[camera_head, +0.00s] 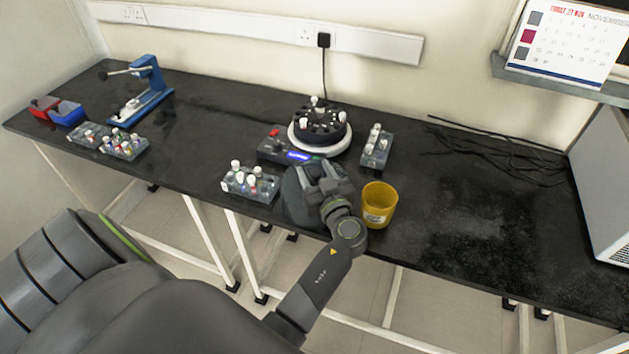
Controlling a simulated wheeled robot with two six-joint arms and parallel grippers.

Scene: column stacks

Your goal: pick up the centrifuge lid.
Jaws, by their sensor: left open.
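The centrifuge lid (296,204), a dark grey rounded cover, lies on the black bench near its front edge. My left gripper (318,172) is open over the lid and hides part of it. I cannot tell whether the fingers touch the lid. The centrifuge (275,149) stands just behind, uncovered, with a white ring around a black rotor (318,127) that holds several white-capped tubes. My right gripper is not in view.
A yellow cup (379,204) stands close to the right of my gripper. A tube rack (249,184) is left of the lid, and another rack (375,148) is right of the centrifuge. Black cables (495,150) lie at the back right. The bench right of the cup is clear.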

